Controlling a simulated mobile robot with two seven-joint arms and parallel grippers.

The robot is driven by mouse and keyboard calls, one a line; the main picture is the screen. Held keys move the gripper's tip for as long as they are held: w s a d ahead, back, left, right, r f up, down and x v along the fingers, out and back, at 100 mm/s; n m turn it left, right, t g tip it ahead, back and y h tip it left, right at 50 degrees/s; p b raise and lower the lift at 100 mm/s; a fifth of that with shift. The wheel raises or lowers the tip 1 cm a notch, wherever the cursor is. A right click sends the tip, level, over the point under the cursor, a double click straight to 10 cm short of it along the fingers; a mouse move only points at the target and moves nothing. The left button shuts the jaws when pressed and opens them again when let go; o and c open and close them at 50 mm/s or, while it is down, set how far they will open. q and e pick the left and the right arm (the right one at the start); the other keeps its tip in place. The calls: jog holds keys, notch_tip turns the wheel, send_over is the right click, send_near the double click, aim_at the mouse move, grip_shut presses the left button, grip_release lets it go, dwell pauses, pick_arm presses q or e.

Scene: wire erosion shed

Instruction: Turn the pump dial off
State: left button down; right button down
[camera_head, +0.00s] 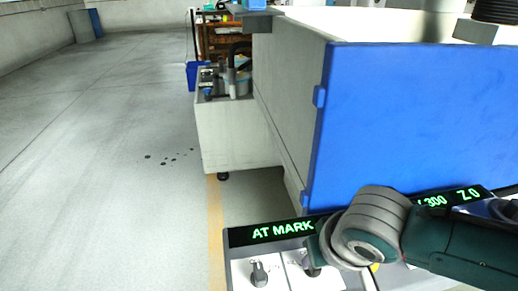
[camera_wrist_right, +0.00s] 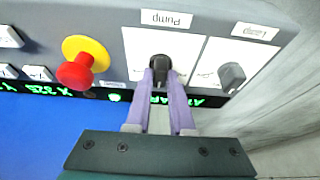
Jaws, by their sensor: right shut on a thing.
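The pump dial (camera_wrist_right: 160,63) is a black knob on a white plate. Its label "Pump" (camera_wrist_right: 166,19) reads upside down in the right wrist view. My right gripper (camera_wrist_right: 160,78) is shut on the pump dial, a purple-grey finger on each side of it. In the head view, my right arm comes in from the right, and the pump dial (camera_head: 311,268) shows partly beside my wrist; the fingers are mostly hidden. The dial's pointer setting cannot be read. My left gripper is not in view.
A second dial (camera_wrist_right: 231,76), apparently labelled "Lamp", sits beside the pump dial, also in the head view (camera_head: 259,273). A red button (camera_wrist_right: 75,74) on a yellow base stands on the other side. A green-lettered display (camera_head: 283,230) and blue door (camera_head: 415,120) lie behind. The left floor is open.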

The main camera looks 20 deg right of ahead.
dwell(0.4)
jog(key=c, duration=0.8)
grip_release()
jog(key=p+v, duration=0.3)
jog(key=v, duration=0.7)
jog(key=shift+p, duration=0.4)
